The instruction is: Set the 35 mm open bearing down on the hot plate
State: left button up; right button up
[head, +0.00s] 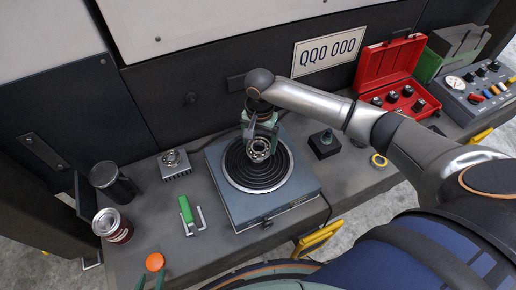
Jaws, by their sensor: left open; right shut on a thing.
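The hot plate (225,203) is a blue-grey box with a round black coil in a pale ring on top. It stands on the bench in the middle of the view. My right gripper (259,143) reaches in from the right and points down over the coil. It is shut on the open bearing (259,151), a small metal ring with balls showing. The bearing is over the back-middle part of the coil; I cannot tell whether it touches the coil.
Left of the hot plate are a green-handled tool (186,211), a small finned metal block (174,164), a dark mug (110,181) and a red can (112,225).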

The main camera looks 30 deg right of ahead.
aim_at(258, 149)
jog(key=shift+w+a+f, duration=0.1)
jog(key=shift+w+f, duration=0.05)
jog(key=shift+f, duration=1.6)
jog(key=shift+f, duration=0.15)
jog(key=o, duration=1.4)
notch_tip(258, 149, up, 12)
jog(key=shift+p, duration=0.45)
